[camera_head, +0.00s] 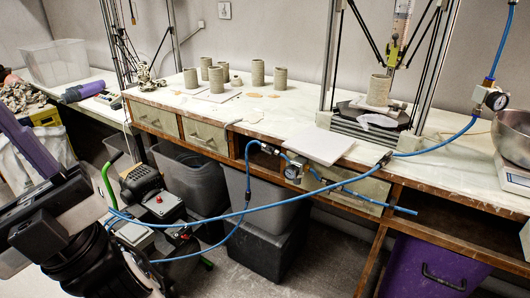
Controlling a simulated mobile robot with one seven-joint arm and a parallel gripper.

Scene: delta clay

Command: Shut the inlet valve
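No part is clearly marked as the inlet valve. A small grey fitting (386,158) sits on the blue hose at the bench's front edge; I cannot tell if it is a valve or its position. A regulator with a round gauge (293,171) is mounted under the bench edge, with blue hose at it. A second gauge (496,100) is on the blue line at the right. A compressor (150,195) with a red knob stands on the floor at the left, partly behind my arm. My arm fills the lower left; its fingers do not show.
The long bench (450,170) carries several clay cylinders (278,78), a white slab (318,145) and a metal bowl (514,138). Blue hose (270,205) loops across the space before the bench. Grey bins (192,177) stand underneath. Some floor is clear at lower centre.

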